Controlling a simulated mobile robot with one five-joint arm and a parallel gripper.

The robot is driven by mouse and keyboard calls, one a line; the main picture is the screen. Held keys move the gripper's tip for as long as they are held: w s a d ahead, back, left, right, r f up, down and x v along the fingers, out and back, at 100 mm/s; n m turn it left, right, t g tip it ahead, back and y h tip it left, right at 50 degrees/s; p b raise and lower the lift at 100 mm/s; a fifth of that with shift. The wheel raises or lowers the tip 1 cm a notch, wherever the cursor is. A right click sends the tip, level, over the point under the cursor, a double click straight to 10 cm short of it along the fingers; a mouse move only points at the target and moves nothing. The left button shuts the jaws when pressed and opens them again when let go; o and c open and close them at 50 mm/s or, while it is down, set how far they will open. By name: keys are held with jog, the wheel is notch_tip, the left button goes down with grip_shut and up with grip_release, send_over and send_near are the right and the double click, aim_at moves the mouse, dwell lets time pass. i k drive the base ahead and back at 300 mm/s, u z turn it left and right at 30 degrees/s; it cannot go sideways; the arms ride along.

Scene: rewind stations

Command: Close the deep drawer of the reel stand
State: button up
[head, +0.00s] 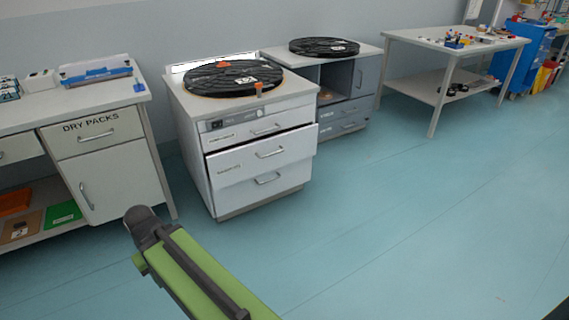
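The white reel stand (196,135) stands left of centre, with a large black reel (233,77) flat on its top. Its front has a slim top drawer (240,132), a taller middle drawer (240,162) and a bottom drawer (245,190), each with a bar handle. The middle drawer juts out a little, with a dark gap above its front edge. The top and bottom drawers look flush. The drawer labels are too small to read. My green arm rises from the bottom edge, in front of the stand and apart from it. My gripper's fingers do not show.
A grey cabinet (345,108) with another black reel (323,47) stands behind to the right. A bench marked DRY PACKS (98,155) is close on the left. A table (410,38) with small parts and a blue cart (527,50) are at the back right. The floor (400,220) is clear.

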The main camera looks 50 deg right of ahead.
aim_at(226, 166)
jog(key=z, duration=0.3)
jog(key=i, duration=1.15)
jog(key=z, duration=0.15)
